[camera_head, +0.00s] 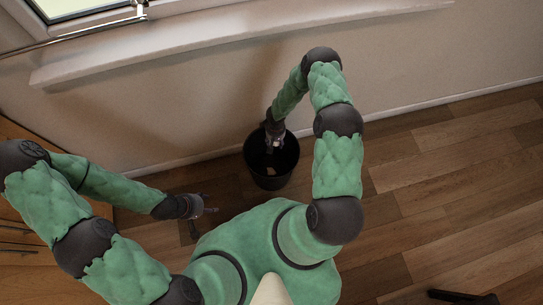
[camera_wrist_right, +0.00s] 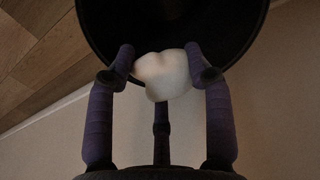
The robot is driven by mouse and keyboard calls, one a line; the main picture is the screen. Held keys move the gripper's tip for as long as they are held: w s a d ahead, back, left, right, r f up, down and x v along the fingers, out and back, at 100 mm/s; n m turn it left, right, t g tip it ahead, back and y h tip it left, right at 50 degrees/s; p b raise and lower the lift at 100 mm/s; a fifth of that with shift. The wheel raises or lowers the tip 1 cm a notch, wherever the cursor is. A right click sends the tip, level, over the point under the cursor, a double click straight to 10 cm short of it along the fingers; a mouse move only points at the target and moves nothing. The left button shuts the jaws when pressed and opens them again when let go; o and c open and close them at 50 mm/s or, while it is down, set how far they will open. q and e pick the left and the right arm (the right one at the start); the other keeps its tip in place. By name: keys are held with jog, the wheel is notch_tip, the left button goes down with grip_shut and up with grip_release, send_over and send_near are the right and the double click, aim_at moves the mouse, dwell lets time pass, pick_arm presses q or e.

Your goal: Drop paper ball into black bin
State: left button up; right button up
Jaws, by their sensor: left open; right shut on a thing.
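The black bin (camera_head: 258,178) stands on the wooden floor near the wall in the head view. Its dark opening and rim (camera_wrist_right: 250,45) fill the top of the right wrist view. My right gripper (camera_wrist_right: 160,72) is shut on a white paper ball (camera_wrist_right: 163,72), held between its fingers in front of the bin's opening. In the head view my right gripper (camera_head: 274,140) is over the bin's far rim, and the ball is hard to make out there. My left gripper (camera_head: 203,208) is open and empty, left of the bin.
A pale wall (camera_head: 200,110) with a window sill (camera_head: 200,50) runs behind the bin. A wooden cabinet (camera_head: 20,245) stands at the left. A dark object (camera_head: 463,298) lies at the bottom right. The floor (camera_head: 440,190) right of the bin is clear.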

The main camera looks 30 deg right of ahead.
jog(key=shift+f+b, duration=1.2)
jog(key=shift+f, duration=1.5)
jog(key=o, duration=0.8)
jog(key=shift+o, duration=0.2)
jog(key=shift+r, duration=0.1)
notch_tip(320, 180, up, 12)
jog(key=shift+f, duration=0.1)
